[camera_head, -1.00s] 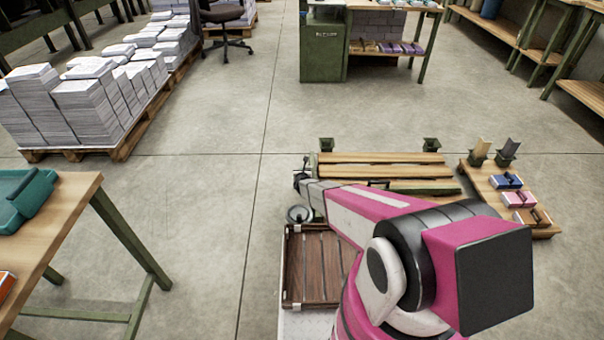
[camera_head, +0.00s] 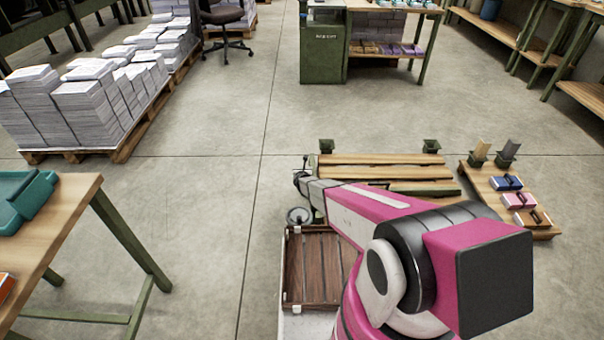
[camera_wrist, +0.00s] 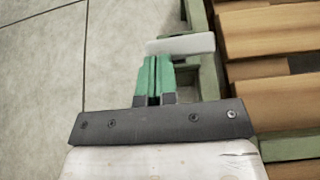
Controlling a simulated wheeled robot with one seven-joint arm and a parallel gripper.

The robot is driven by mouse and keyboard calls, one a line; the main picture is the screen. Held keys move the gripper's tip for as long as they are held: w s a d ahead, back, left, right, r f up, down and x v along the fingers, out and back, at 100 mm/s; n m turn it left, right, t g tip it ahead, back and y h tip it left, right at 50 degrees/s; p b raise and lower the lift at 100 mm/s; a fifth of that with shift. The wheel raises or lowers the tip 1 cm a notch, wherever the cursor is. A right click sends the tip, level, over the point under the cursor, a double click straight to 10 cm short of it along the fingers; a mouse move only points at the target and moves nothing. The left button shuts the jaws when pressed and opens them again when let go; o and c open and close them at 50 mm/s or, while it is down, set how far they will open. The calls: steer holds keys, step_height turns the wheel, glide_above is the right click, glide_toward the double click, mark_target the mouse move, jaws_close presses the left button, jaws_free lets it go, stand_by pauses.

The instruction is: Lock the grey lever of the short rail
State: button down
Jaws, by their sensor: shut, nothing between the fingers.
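A pale grey lever (camera_wrist: 189,44) shows in the wrist view as a flat bar lying crosswise over a green rail (camera_wrist: 209,85). The rail runs along the left end of wooden slats. My gripper (camera_wrist: 153,62) is shut and empty, its two green fingers together. The fingertips are just below the left part of the lever in the picture; I cannot tell whether they touch it. In the head view my gripper (camera_head: 302,180) is small and dark at the left edge of the slatted bench (camera_head: 390,172), and the lever cannot be made out there.
A low wooden board (camera_head: 480,180) at the right holds coloured blocks and upright tan and grey pieces in green holders. A brown slatted crate (camera_head: 318,268) is nearer. A worktable (camera_head: 60,235) and a paper-laden pallet (camera_head: 125,150) stand left. Floor between is clear.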

steer(key=shift+w+r, duration=0.25)
steer(key=shift+w, duration=0.1)
steer(key=shift+w+r, duration=0.25)
steer(key=shift+w, duration=0.4)
steer(key=shift+w+r, duration=0.25)
steer(key=shift+w, duration=0.35)
steer(key=shift+w+r, duration=0.25)
steer(key=shift+w, duration=0.4)
steer(key=shift+w+r, duration=0.1)
steer(key=shift+w, duration=1.7)
